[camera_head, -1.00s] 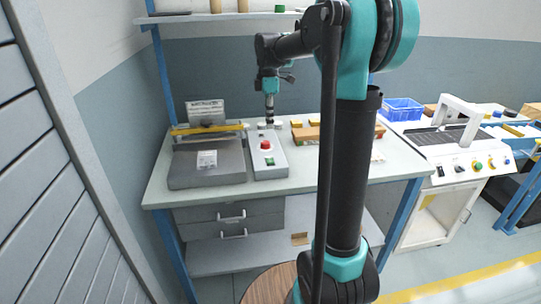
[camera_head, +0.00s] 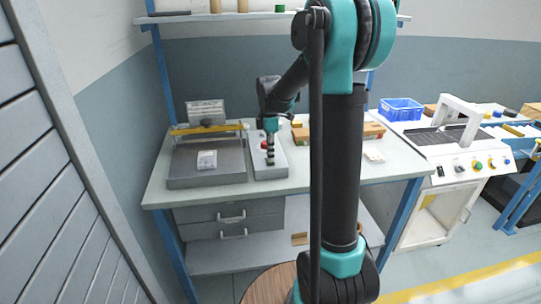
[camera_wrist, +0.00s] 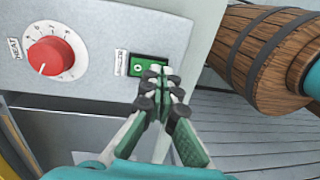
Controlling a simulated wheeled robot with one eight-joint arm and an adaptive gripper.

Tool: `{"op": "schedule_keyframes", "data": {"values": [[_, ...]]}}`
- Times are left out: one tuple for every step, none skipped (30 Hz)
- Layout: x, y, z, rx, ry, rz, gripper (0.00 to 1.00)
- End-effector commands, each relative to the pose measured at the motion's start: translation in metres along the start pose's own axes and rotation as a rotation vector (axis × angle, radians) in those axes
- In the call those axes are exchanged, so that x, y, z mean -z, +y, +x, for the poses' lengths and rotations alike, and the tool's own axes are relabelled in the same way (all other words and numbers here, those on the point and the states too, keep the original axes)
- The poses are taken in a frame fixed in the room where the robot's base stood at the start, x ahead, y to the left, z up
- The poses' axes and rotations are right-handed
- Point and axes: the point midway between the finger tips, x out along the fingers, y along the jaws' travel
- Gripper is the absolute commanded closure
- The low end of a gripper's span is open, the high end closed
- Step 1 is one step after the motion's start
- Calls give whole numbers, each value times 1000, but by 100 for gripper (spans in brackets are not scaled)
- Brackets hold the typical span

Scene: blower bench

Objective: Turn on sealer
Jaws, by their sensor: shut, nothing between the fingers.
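A grey control box (camera_head: 271,171) stands on the bench beside a flat grey unit with a yellow bar (camera_head: 206,172). In the wrist view the box's face (camera_wrist: 95,30) carries a red knob (camera_wrist: 50,57) with a dial marked HEAT. To its right is a green rocker switch (camera_wrist: 149,65) with a small label beside it. My gripper (camera_head: 270,161) is shut and empty, over the box's near part. In the wrist view its fingertips (camera_wrist: 160,78) overlap the switch's lower right part and hide some of it. I cannot tell whether they touch it.
A wooden board with blocks (camera_head: 345,132) lies to the right of the box. A white machine with coloured buttons (camera_head: 460,165) and a blue bin (camera_head: 401,108) stand further right. A wooden barrel (camera_wrist: 270,45) shows at right in the wrist view. The bench's front edge is clear.

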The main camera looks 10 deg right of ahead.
Motion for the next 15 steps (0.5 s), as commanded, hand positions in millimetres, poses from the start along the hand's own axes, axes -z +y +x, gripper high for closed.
{"op": "schedule_keyframes", "data": {"values": [[0,0,0,0,0,0,100],[0,0,0,0,0,0,100],[0,0,0,0,0,0,100],[0,0,0,0,0,0,100],[0,0,0,0,0,0,100],[0,0,0,0,0,0,100],[0,0,0,-2,0,0,100],[0,0,0,-6,0,0,100],[0,-1,2,-15,0,0,100],[0,-2,3,-25,0,0,100],[0,-2,4,-39,0,0,100],[0,-3,6,-57,-1,0,100],[0,-3,7,-73,-1,0,100],[0,-2,7,-68,-1,0,100],[0,-2,6,-67,0,0,100]]}}
